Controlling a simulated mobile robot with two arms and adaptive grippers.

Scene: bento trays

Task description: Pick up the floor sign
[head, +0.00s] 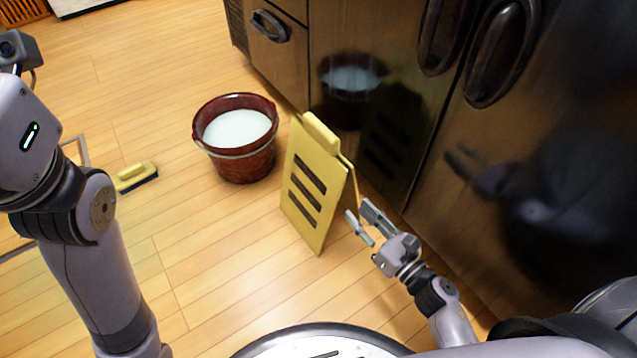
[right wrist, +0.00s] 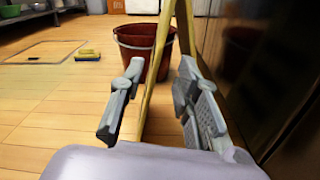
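The yellow floor sign (head: 305,150) stands upright like an A-frame on the wooden floor, with dark slots in its face and a handle on top. In the right wrist view its narrow yellow side edge (right wrist: 161,50) shows between the finger lines. My right gripper (head: 357,208) is open and empty, just right of the sign's near side edge. In the right wrist view its two fingers (right wrist: 161,68) are spread apart on either side of that edge. I cannot tell whether they touch the sign. My left arm shows at the left, but its fingers are not in view.
A dark red bucket (head: 240,160) with whitish liquid stands behind and left of the sign. A yellow brush (head: 136,177) lies on the floor further left. Dark glossy cabinets (head: 385,120) rise close to the right of the sign. The floor left of the sign's front is clear.

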